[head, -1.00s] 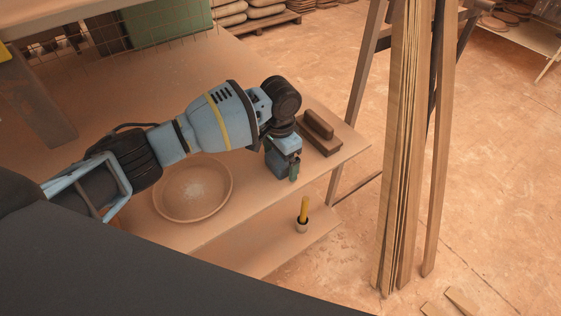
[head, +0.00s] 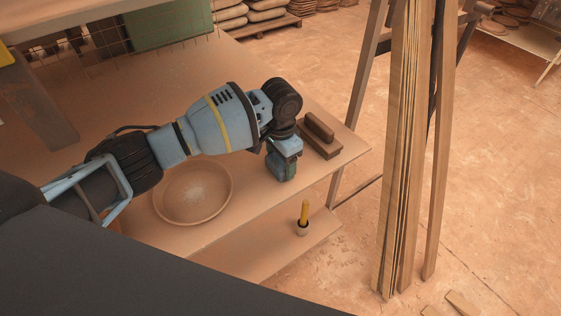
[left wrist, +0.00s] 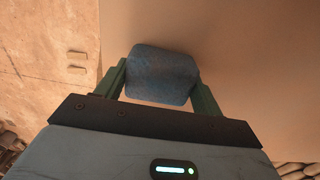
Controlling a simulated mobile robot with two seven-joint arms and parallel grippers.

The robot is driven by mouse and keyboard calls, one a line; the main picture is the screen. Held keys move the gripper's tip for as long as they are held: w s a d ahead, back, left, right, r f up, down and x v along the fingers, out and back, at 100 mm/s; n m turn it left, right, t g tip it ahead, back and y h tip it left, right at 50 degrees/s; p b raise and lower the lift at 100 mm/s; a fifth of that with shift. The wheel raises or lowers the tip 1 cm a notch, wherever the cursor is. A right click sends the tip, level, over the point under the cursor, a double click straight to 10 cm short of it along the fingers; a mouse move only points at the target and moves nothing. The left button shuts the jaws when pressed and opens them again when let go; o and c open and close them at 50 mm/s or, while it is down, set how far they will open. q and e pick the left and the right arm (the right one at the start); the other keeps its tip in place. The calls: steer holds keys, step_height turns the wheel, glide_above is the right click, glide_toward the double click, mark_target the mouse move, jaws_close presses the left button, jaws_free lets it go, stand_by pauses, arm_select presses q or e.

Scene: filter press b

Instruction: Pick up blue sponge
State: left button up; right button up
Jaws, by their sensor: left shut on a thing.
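The blue sponge (left wrist: 162,75) shows in the left wrist view as a rounded, speckled blue block. It sits between the two green fingers of my left gripper (left wrist: 164,88), which are shut on its sides. In the head view my left gripper (head: 281,172) points down over the table near its front right edge, to the right of the round bowl. The sponge is mostly hidden behind the gripper there. I cannot tell whether the sponge touches the table. My right gripper is not in view.
A brown wooden float with a handle (head: 320,135) lies just behind the left gripper. A wide shallow bowl (head: 192,192) stands on the table (head: 130,90). A small cup with a yellow-handled tool (head: 303,222) stands on a lower shelf. Upright boards (head: 405,150) lean at the right.

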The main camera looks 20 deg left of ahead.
arm_select(q)
steer(key=shift+r, duration=0.5)
step_height(320, 180, up, 2)
steer(key=shift+r, duration=0.1)
steer(key=s+d+r+p, duration=0.1)
steer(key=s+d+p, duration=0.1)
steer(key=s+d, duration=0.7)
steer(key=s, duration=0.4)
steer(key=shift+d+r, duration=0.2)
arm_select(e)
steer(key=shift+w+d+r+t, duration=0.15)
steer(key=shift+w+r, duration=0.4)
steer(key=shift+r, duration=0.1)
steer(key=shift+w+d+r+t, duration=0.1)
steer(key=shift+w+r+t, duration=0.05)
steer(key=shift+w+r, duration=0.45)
arm_select(q)
steer(key=o, duration=0.3)
steer(key=shift+c, duration=1.2)
steer(key=s+a+r+n, duration=0.2)
steer(key=a+r+n, duration=0.1)
steer(key=a, duration=0.4)
steer(key=s+a+r+n, duration=0.1)
steer(key=a+r+n, duration=0.2)
steer(key=a, duration=0.5)
steer(key=shift+s+a+r+n, duration=0.15)
steer(key=shift+s+r+n, duration=0.2)
steer(key=shift+n, duration=0.45)
